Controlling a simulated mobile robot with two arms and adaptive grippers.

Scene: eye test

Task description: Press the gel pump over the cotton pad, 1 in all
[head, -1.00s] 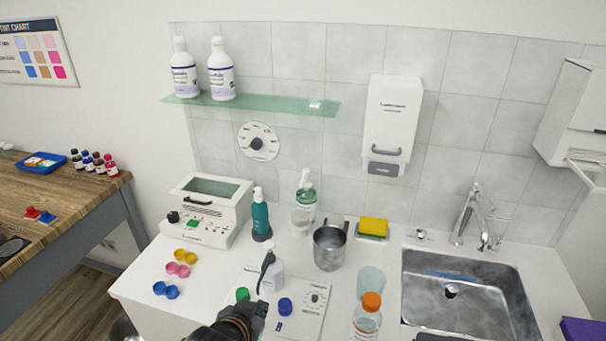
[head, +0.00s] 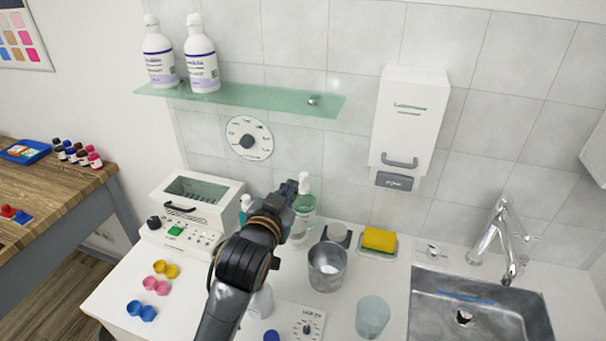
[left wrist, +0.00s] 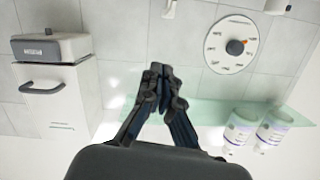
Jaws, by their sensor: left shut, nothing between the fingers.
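A clear pump bottle with green contents and a white head (head: 304,208) stands by the wall, behind the metal cup; I take it for the gel pump. My left gripper (head: 291,188) is shut and empty, beside the bottle's head on its left in the head view; I cannot tell whether they touch. In the left wrist view the fingertips (left wrist: 160,72) are together with nothing between them, and no pump bottle shows between them. I cannot make out the cotton pad. My left arm hides part of a teal bottle (head: 245,203) and of a white bottle (head: 262,302). My right gripper is not in view.
A glass shelf (head: 250,98) with two white bottles (head: 202,62) is above. A metal cup (head: 327,268), a yellow sponge (head: 379,239), a glass (head: 373,317) and a sink (head: 480,312) lie to the right. A white device (head: 190,215) stands left.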

